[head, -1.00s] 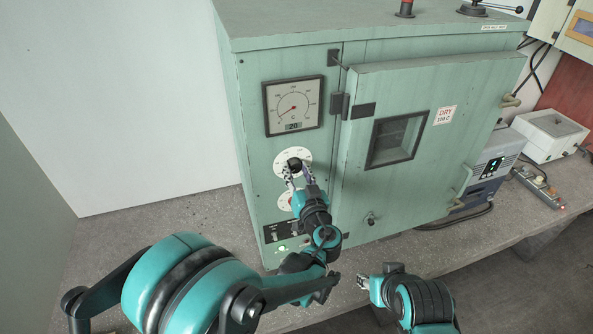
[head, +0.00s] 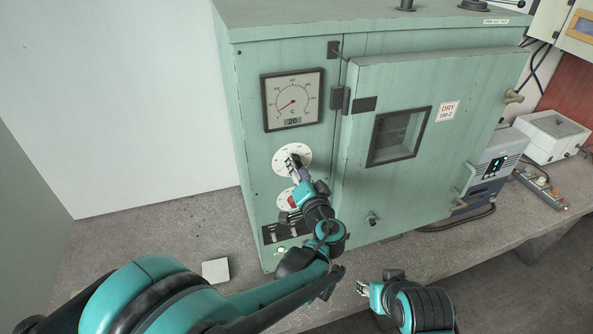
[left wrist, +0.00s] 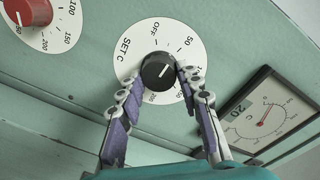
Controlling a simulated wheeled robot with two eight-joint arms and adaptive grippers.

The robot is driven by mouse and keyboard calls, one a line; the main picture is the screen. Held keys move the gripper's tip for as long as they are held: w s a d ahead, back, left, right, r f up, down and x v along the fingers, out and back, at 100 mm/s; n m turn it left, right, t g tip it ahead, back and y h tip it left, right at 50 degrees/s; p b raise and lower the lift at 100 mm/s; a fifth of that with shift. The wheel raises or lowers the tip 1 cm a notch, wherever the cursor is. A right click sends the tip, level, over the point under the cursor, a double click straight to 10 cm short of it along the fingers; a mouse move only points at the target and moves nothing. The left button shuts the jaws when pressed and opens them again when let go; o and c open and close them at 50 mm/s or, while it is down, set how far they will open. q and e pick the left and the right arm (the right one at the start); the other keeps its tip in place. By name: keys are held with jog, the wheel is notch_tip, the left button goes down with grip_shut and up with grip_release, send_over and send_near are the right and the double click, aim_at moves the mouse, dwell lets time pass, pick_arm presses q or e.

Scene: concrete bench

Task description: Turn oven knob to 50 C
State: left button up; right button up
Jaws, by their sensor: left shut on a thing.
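The green oven (head: 290,60) stands on the bench. Its black knob (left wrist: 158,71) sits on a white SET C dial (left wrist: 135,48), which also shows in the head view (head: 281,157). The knob's white mark points up and right, toward the 50 side of the dial in the left wrist view. My left gripper (left wrist: 160,80) is shut on the knob, one finger on each side; in the head view it partly hides the knob. My right gripper (head: 363,288) is in front of the oven, away from the dials; its jaw state is unclear.
A red knob (left wrist: 32,12) on another white dial is below the set dial in the head view. The gauge (head: 293,100) has a display reading 20. Switches (head: 281,233) sit low on the panel. A pale block (head: 216,270) lies on the bench. The oven door (head: 440,130) is closed.

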pick_arm(q)
jog(key=shift+m+b, duration=0.3)
jog(key=shift+m, duration=0.7)
jog(key=o, duration=1.2)
jog(key=shift+c, duration=0.2)
jog(key=v, duration=0.7)
jog(key=shift+s, duration=0.25)
jog(key=shift+d, duration=0.1)
